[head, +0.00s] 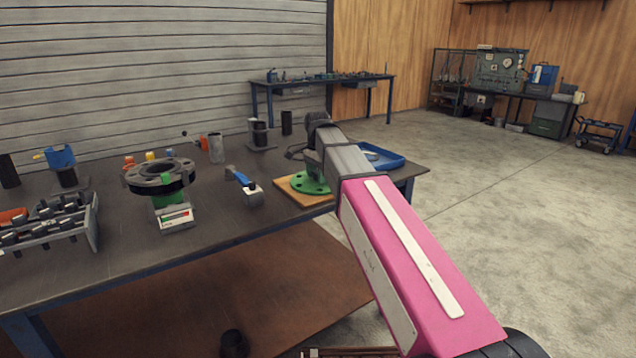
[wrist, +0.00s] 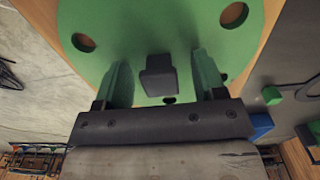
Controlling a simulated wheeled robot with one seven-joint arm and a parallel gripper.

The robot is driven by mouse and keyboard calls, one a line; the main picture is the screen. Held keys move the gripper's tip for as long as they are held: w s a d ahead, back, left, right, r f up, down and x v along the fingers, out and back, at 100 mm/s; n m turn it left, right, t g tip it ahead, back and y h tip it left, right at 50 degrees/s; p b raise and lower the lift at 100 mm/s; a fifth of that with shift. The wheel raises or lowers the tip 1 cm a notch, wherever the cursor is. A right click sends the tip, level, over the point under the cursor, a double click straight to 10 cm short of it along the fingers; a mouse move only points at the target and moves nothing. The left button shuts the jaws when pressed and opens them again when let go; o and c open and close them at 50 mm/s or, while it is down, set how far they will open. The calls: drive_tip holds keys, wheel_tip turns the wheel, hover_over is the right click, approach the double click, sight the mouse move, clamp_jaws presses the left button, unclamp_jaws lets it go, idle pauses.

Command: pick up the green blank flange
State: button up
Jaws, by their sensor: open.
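The green blank flange (head: 308,184) lies flat on a wooden board (head: 287,192) near the right end of the workbench. My arm hides part of it in the head view. In the wrist view the flange (wrist: 180,25) fills the upper middle, with bolt holes and a dark upright block (wrist: 158,76) on its face. My gripper (wrist: 162,72) is over the flange with its two fingers apart, one on each side of the dark block. I see gaps between the fingers and the block. Whether the fingertips touch the flange face I cannot tell.
A blue tray (head: 385,158) sits right of the flange at the bench's end. A blue-handled tool (head: 245,185) lies to its left. Farther left are a dark flanged pipe piece (head: 159,177) and a rack of fittings (head: 52,222). Dark cylinders stand behind.

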clamp_jaws()
drive_tip(key=shift+r, duration=0.1)
